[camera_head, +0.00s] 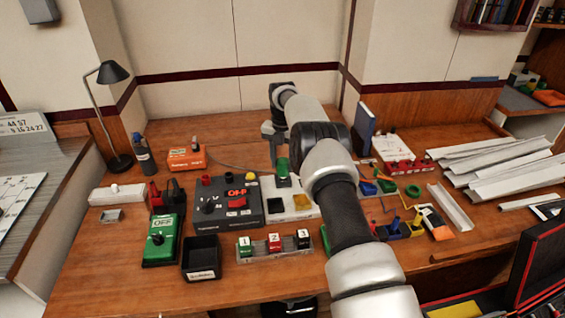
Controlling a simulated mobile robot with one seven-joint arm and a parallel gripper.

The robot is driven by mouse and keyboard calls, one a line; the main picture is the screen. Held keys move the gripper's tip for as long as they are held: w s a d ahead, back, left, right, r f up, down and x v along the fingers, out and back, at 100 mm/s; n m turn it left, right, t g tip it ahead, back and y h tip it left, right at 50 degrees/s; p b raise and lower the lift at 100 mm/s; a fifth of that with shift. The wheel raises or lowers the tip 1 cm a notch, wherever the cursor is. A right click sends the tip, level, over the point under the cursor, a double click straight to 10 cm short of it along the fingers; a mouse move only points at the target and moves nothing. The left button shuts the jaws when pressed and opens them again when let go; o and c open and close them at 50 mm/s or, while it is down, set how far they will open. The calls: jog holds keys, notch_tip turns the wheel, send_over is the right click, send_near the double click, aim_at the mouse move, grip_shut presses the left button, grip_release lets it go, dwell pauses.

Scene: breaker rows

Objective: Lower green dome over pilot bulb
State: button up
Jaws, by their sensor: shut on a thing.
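My gripper (275,150) points down over the middle of the table, with its fingers partly hidden by my own arm. It is shut on the green dome (283,166), a small dark green cap just below the fingers. The dome appears above a white panel (276,207) with dark and pale square parts. A yellowish piece (301,201) sits on this panel, to the lower right of the dome; I cannot tell whether it is the pilot bulb. The gap between dome and panel is too small to judge.
A dark control box (212,209) with knobs and a red switch stands left of the panel. A numbered breaker row (274,246) lies in front. Colored bins (387,185) stand at the right. A black lamp (112,74) is at the back left. The rear table is mostly clear.

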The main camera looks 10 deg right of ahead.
jog(key=shift+f+b, duration=0.85)
jog(key=shift+f, duration=0.5)
dwell(0.3)
jog(key=o, duration=1.2)
jog(key=shift+r, duration=0.1)
